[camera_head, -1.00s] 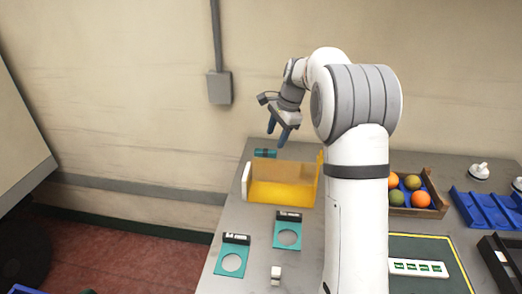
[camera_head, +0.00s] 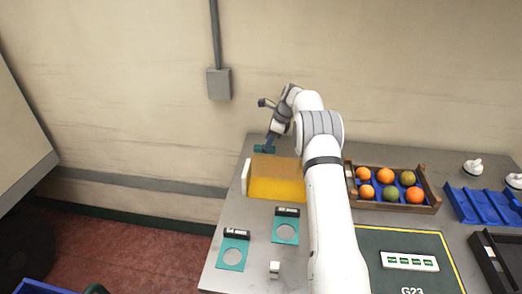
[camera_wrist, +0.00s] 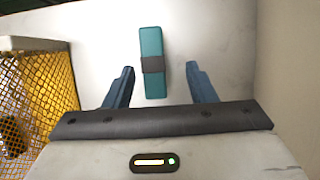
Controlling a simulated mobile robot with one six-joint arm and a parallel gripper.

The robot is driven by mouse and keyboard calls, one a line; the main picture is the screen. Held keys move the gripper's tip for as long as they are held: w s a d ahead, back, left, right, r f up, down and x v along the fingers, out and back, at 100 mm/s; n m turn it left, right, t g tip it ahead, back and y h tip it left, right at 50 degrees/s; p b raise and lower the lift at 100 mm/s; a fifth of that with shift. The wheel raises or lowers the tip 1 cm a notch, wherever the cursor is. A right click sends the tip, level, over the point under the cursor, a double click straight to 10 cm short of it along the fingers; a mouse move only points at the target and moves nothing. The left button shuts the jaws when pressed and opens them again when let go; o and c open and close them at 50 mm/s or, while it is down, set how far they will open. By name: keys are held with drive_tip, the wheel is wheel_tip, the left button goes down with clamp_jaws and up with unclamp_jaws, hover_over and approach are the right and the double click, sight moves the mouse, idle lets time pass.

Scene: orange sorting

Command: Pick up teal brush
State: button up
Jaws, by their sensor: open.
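The teal brush (camera_wrist: 151,42), a slim block with a dark grey band around its middle, lies on the pale table top in the wrist view. My gripper (camera_wrist: 160,68) is open, with one blue finger on each side of the brush's line. The brush's near end reaches between the fingers, closer to the left one, and touches neither that I can see. In the head view my gripper (camera_head: 270,141) is low at the table's far left corner, over the brush (camera_head: 260,149), which it partly hides.
A yellow mesh bin (camera_head: 276,188) with a pale end wall stands just in front of the brush; it also shows at left in the wrist view (camera_wrist: 60,85). A wall rises behind the table. A wooden crate of oranges (camera_head: 433,195) stands farther right.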

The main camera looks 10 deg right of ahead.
sight(265, 151)
drive_tip(key=p+x, duration=0.1)
drive_tip(key=x, duration=0.3)
drive_tip(key=shift+s+a+f, duration=0.15)
drive_tip(key=shift+a+f, duration=0.05)
drive_tip(key=c, duration=1.1)
